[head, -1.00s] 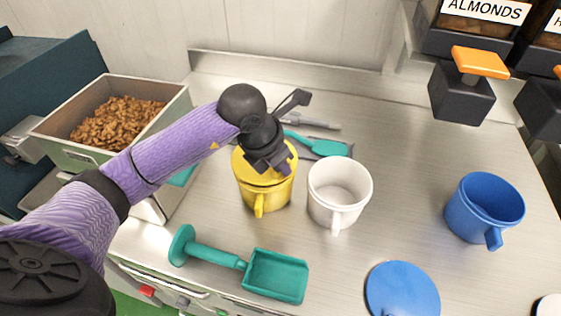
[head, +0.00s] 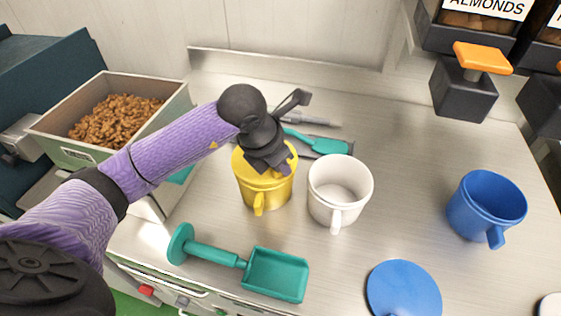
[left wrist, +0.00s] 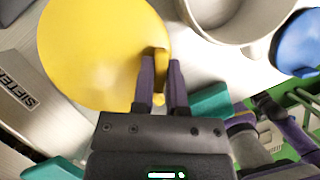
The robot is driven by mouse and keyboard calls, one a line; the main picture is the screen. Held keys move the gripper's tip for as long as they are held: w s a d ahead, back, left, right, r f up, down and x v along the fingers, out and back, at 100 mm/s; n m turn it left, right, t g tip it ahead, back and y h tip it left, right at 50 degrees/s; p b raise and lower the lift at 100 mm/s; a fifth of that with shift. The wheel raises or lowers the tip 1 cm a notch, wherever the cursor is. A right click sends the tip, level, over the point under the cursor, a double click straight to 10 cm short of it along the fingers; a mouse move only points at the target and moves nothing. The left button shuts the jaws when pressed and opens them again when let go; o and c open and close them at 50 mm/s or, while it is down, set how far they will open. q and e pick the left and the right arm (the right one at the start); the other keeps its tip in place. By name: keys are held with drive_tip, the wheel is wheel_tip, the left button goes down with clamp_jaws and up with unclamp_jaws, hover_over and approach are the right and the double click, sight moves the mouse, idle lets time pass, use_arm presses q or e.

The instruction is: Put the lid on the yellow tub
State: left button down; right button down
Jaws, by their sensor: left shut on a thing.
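The yellow tub (head: 262,198) stands upright on the steel counter, its handle toward the front. The round yellow lid (head: 250,172) lies over its mouth; I cannot tell whether it is fully seated. My left gripper (head: 281,169) reaches over from the left and is shut on the lid, at the right part of its top. In the left wrist view the lid (left wrist: 95,50) is a large yellow disc, and my left gripper (left wrist: 160,72) has a small yellow grip piece between its purple fingers. The fingers hide part of the lid in the head view.
A white mug (head: 338,195) stands close right of the tub. A teal scoop (head: 275,273) lies in front. A blue mug (head: 484,208) and blue lid (head: 403,289) are farther right. A bin of nuts (head: 115,118) stands left. The counter between the mugs is clear.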

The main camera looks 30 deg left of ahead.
use_arm(q)
drive_tip(key=shift+f, duration=0.15)
drive_tip(key=shift+c, duration=0.5)
unclamp_jaws()
wheel_tip(320, 180, up, 7)
drive_tip(key=p, duration=0.5)
idle(0.5)
idle(0.6)
